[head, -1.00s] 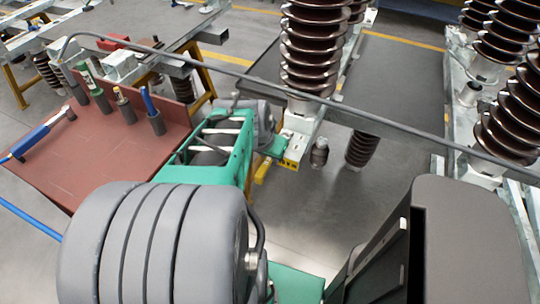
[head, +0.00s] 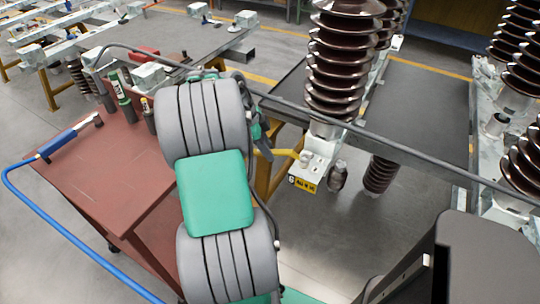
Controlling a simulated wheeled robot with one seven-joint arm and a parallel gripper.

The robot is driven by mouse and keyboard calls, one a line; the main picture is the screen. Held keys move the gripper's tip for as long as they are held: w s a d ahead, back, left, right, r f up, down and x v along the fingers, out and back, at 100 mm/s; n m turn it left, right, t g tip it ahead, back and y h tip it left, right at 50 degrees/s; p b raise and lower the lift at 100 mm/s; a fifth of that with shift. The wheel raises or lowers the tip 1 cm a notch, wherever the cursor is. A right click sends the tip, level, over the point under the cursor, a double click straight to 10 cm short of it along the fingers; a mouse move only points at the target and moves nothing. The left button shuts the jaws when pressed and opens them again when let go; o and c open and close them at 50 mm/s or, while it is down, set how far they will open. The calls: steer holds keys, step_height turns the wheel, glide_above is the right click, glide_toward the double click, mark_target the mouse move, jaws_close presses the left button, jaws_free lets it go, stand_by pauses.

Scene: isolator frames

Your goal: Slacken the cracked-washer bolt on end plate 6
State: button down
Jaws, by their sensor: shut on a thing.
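End plate 6 (head: 318,164) is a pale metal plate with a yellow label (head: 303,184), below a brown ribbed insulator, right of centre in the head view. Small bolt heads (head: 305,157) show on it; I cannot make out which washer is cracked. My gripper (head: 264,152) is just left of the plate, mostly hidden behind my grey and green arm. It appears shut on a slim yellow tool (head: 286,153), whose far end reaches the plate's left side. I cannot tell whether the tool is seated on a bolt.
Brown insulators (head: 335,70) stand right.

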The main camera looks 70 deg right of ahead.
step_height(320, 180, up, 4)
steer(key=p, duration=0.2)
steer(key=shift+r+p, duration=0.1)
steer(key=shift+p, duration=0.3)
steer(key=shift+f+b, duration=1.6)
steer(key=shift+f, duration=0.5)
steer(key=shift+f+b, duration=0.15)
steer(key=shift+b, duration=0.15)
steer(key=shift+f+b, duration=0.3)
steer(key=shift+f, duration=0.05)
steer(key=shift+f+b, duration=0.6)
steer(key=shift+f, duration=0.05)
